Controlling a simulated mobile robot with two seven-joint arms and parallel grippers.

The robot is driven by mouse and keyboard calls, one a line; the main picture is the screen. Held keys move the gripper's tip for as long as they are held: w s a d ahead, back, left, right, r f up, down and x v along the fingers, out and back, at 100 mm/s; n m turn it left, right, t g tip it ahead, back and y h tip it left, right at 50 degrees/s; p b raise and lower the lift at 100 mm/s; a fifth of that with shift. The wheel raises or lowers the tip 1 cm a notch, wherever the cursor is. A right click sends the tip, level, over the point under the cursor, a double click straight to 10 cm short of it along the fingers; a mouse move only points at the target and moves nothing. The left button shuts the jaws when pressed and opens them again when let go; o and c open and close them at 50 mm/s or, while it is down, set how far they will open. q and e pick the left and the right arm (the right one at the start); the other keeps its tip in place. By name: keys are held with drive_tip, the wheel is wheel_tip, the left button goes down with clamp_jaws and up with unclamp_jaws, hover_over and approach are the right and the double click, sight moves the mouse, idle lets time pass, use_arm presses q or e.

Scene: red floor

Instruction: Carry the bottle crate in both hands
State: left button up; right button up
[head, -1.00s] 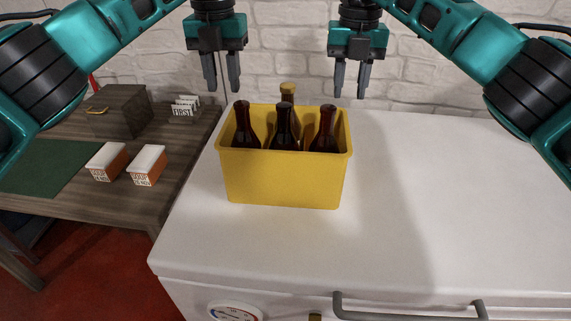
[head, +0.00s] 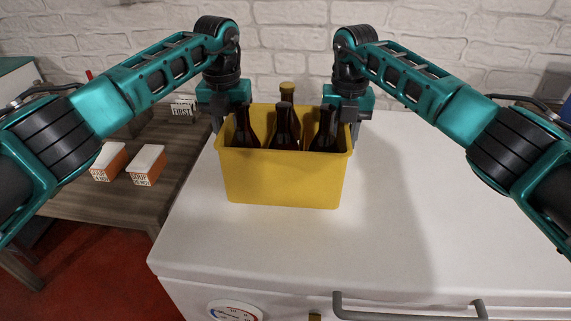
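The yellow bottle crate (head: 283,180) stands upright on the white top of a chest-like unit. Several dark brown bottles stand in it, and one with a yellow cap (head: 287,87) shows at the back. My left gripper (head: 219,122) is down at the crate's left end, with a finger outside the wall. My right gripper (head: 354,128) is down at the right end, also with a finger outside the wall. The inner fingers are largely hidden by the crate and bottles, so I cannot tell whether either gripper grips the rim.
The white top (head: 450,220) is clear to the right of the crate. A handle (head: 405,316) and a dial (head: 235,311) are on its front. A wooden table (head: 100,205) on the left holds small orange-and-white boxes (head: 147,165) and a sign (head: 183,108). A brick wall stands behind.

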use_arm(q)
clamp_jaws()
use_arm(e)
clamp_jaws()
idle(1.0)
use_arm(q)
drive_tip(key=shift+w+r, duration=0.15)
drive_tip(key=shift+r, duration=0.1)
use_arm(e)
drive_tip(key=shift+w+r, duration=0.15)
drive_tip(key=shift+r, duration=0.1)
